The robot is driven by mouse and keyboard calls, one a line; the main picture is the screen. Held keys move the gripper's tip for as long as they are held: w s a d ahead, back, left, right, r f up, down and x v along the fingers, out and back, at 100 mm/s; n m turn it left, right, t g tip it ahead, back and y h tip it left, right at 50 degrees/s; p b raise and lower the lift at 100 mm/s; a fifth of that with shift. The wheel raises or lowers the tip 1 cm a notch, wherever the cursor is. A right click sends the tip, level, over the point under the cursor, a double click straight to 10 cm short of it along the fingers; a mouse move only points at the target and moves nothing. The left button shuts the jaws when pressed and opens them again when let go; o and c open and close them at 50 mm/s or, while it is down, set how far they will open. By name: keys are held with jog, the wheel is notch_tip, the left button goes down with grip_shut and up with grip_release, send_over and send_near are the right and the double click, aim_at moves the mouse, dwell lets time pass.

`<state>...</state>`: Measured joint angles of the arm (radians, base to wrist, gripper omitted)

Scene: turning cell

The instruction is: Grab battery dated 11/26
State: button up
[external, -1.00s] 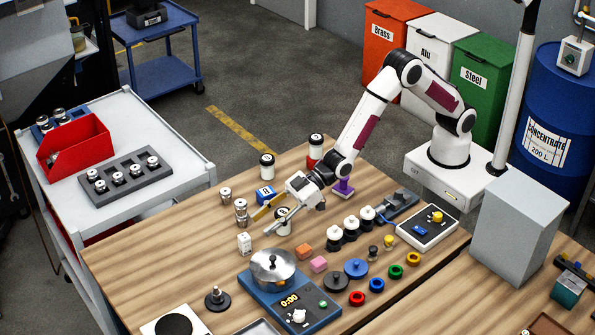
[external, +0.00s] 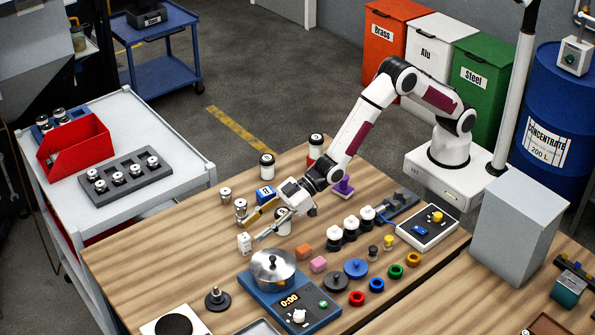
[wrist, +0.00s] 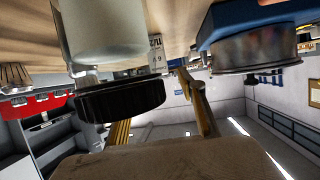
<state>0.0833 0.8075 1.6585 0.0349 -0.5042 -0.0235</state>
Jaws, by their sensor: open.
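A small white block (external: 244,243) with dark print stands on the wooden table.
A white jar (external: 282,226) with a black lid (wrist: 118,98) is close by my gripper, partly hidden. Metal cylinders (external: 241,208) stand to the left.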

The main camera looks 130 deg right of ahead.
aim_at(246, 235)
jog(key=shift+x, duration=1.9)
grip_shut()
